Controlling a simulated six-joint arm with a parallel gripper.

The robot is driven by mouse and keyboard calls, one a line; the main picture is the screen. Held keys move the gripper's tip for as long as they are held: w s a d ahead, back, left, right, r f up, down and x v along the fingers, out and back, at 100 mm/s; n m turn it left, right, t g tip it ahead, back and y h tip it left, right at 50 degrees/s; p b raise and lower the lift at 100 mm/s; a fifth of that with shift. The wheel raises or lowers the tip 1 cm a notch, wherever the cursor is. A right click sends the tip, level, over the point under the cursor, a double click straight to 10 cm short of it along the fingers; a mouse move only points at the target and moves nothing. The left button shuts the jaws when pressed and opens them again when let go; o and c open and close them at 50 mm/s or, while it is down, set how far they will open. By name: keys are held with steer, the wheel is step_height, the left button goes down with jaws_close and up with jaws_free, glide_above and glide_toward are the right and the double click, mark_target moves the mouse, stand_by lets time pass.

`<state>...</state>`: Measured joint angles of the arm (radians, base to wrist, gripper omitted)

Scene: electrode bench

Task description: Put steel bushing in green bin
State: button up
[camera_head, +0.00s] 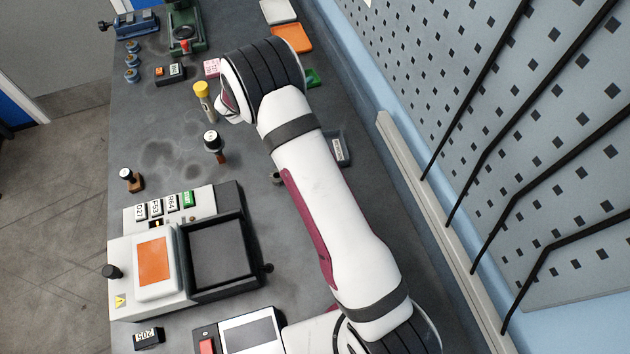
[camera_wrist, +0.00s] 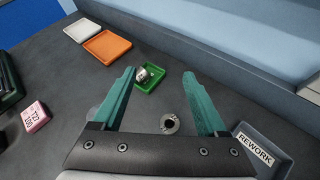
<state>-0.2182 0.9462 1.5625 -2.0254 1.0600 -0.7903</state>
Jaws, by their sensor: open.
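A short grey metal cylinder with a hole in its top, which looks like the steel bushing (camera_wrist: 170,123), stands on the bench in the wrist view. My gripper (camera_wrist: 166,74) is open and empty, its teal fingers apart; the cylinder appears between them, nearer the right one. The green bin (camera_wrist: 144,88) is a small shallow tray beyond it. A small shiny metal piece with dark parts (camera_wrist: 150,72) lies in the bin; its kind is too small to tell. In the head view the green bin (camera_head: 313,78) shows partly behind my arm, which hides the cylinder and my gripper.
A grey REWORK tray (camera_wrist: 270,145) lies at the right, beside the right finger. Orange (camera_wrist: 107,46) and white (camera_wrist: 82,30) trays lie beyond the bin. A pink block (camera_wrist: 36,117) is at left. A yellow-topped post (camera_head: 202,92) and black-knobbed piece (camera_head: 212,141) stand near my arm.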

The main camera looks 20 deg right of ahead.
steer(key=s+d+r+m+g+y, duration=0.1)
steer(key=s+d+r+m+g, duration=0.2)
steer(key=s+m, duration=0.45)
steer(key=s+r+m+g, duration=0.2)
steer(key=s+r+m, duration=0.3)
steer(key=s, duration=0.5)
steer(key=s+d+r+m+g+y, duration=0.1)
steer(key=s+d+r+m+g, duration=0.2)
steer(key=s+m, duration=0.45)
steer(key=s+a+m+y, duration=0.4)
steer(key=s+a, duration=0.3)
steer(key=s, duration=0.3)
steer(key=s+a+m+g+y, duration=0.1)
steer(key=s+a+m+y, duration=0.4)
steer(key=s, duration=0.5)
steer(key=shift+s+a+m, duration=0.15)
steer(key=shift+a+m, duration=0.45)
steer(key=shift+a, duration=0.65)
